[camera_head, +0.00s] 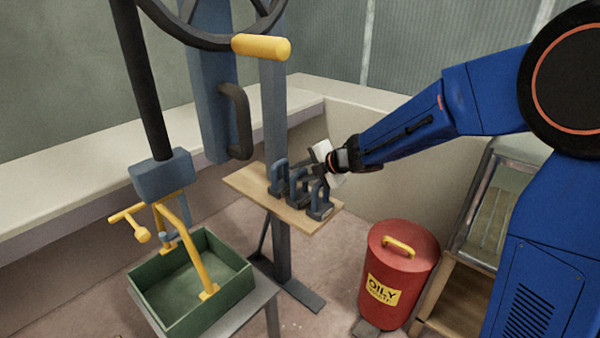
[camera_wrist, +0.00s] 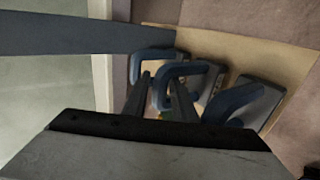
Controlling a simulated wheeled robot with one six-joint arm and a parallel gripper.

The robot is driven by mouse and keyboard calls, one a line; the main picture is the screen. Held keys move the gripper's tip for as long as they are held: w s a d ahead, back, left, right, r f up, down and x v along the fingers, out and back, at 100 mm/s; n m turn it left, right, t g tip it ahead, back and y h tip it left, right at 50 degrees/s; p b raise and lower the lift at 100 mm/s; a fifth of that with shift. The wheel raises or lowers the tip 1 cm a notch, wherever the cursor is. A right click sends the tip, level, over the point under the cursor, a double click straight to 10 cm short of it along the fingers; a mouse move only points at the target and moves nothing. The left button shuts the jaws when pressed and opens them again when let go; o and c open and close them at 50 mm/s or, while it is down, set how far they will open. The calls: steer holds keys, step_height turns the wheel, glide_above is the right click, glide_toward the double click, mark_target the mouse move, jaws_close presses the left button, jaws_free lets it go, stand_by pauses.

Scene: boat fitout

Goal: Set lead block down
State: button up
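Several lead blocks with blue-grey loop handles stand in a row on a wooden shelf (camera_head: 242,181). In the head view, one block (camera_head: 279,178) is at the left of the row and another (camera_head: 320,206) is at the right front end. My gripper (camera_head: 312,172) is at the row, close to the handles. In the wrist view, the two fingers (camera_wrist: 160,90) lie around part of a blue handle (camera_wrist: 178,70). Whether they press on it cannot be told. The block below that handle is mostly hidden. Another handled block (camera_wrist: 250,98) stands to the right.
A blue-grey upright post (camera_head: 275,110) carries the shelf. A red oily-waste bin (camera_head: 392,270) stands at the lower right. A pale ledge (camera_head: 70,192) runs behind.

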steer(key=shift+r, duration=0.15)
steer(key=v, duration=1.2)
steer(key=shift+d, duration=0.1)
